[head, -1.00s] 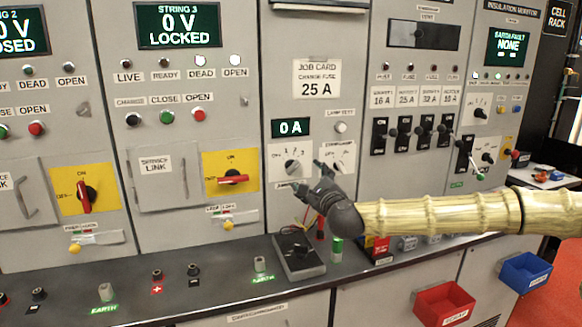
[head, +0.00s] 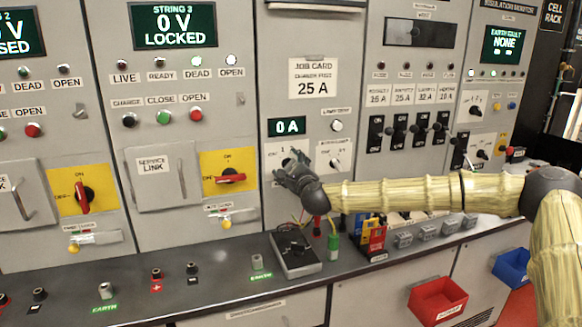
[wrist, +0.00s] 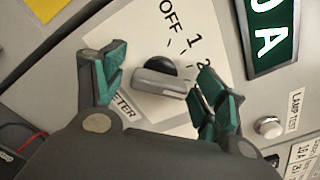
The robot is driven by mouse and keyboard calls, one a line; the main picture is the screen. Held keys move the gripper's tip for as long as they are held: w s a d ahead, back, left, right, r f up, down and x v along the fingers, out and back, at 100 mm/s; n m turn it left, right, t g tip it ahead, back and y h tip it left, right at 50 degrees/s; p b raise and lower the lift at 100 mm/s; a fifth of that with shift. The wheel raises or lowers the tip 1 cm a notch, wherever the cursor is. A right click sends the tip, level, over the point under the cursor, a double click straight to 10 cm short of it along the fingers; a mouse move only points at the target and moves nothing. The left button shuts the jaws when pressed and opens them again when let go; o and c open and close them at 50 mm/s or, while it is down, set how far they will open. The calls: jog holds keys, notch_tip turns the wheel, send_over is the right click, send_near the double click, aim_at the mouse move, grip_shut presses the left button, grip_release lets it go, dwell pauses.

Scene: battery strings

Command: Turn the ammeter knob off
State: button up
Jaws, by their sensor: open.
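The ammeter knob (wrist: 160,82) is a dark round knob with a grey bar handle on a white plate marked OFF, 1, 2. In the wrist view its bar lies between the fingers of my open gripper (wrist: 155,85), with a gap at the left finger; whether the right finger touches it I cannot tell. The OFF mark (wrist: 172,14) is at the top of the plate. In the head view my gripper (head: 290,165) is in front of the ammeter plate (head: 276,150) and hides most of the knob.
The 0 A display (head: 286,127) is above the plate. The lamp test button (head: 337,126) and a second selector plate (head: 335,157) are to the right. Below, a boxed meter (head: 296,252) sits on the ledge. A yellow switch plate (head: 228,172) is left.

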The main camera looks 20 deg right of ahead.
jog(key=c, duration=1)
jog(key=shift+n, duration=0.3)
jog(key=n+b, duration=0.2)
jog(key=n, duration=0.1)
jog(key=n+b, duration=0.1)
jog(key=n, duration=0.5)
jog(key=shift+f, duration=0.1)
jog(key=n+b, duration=0.1)
jog(key=n, duration=0.3)
jog(key=shift+f, duration=0.1)
jog(key=shift+f+n+b, duration=0.1)
jog(key=shift+n+b, duration=0.25)
jog(key=shift+n, duration=1.75)
